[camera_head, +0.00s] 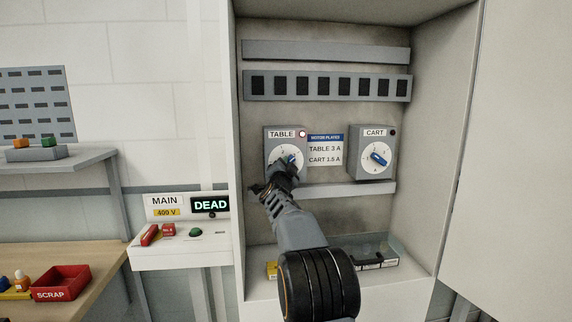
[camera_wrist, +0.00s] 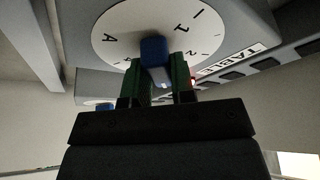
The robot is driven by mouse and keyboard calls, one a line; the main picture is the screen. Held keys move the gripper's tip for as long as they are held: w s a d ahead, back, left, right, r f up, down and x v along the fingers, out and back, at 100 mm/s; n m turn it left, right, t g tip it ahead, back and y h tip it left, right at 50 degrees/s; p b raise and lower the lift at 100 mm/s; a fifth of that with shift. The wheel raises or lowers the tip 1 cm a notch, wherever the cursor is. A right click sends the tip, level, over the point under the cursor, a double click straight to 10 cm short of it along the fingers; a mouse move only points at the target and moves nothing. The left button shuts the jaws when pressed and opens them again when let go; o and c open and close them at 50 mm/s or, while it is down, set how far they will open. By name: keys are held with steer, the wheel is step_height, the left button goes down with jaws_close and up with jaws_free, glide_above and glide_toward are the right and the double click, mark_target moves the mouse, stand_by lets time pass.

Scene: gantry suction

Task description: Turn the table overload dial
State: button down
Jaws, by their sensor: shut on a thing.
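The table overload dial (camera_head: 290,158) is a white numbered disc on a grey box marked TABLE, at the left inside the cabinet. A small lamp at the box's top right glows red. The dial's blue knob (camera_wrist: 155,55) sits between the two green-padded fingers of my gripper (camera_wrist: 160,80), which is shut on it. In the wrist view the white dial (camera_wrist: 115,35) shows the marks A, 1 and 2 around the knob. In the head view my gripper (camera_head: 284,170) covers the lower part of the dial. I cannot tell which mark the knob points at.
A matching CART dial (camera_head: 378,157) with a blue knob is to the right. A label plate (camera_head: 325,150) between reads TABLE 3 A, CART 1.5 A. A grey rail (camera_head: 350,189) runs below. A MAIN panel (camera_head: 180,255) with a DEAD display (camera_head: 210,205) stands left.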

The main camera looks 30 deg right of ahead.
steer(key=shift+m+g, duration=0.3)
steer(key=shift+m, duration=0.3)
steer(key=c, duration=1)
jaws_free()
steer(key=shift+o, duration=0.2)
steer(key=b+v, duration=0.2)
steer(key=v, duration=0.5)
steer(key=shift+a, duration=0.2)
steer(key=shift+s, duration=0.1)
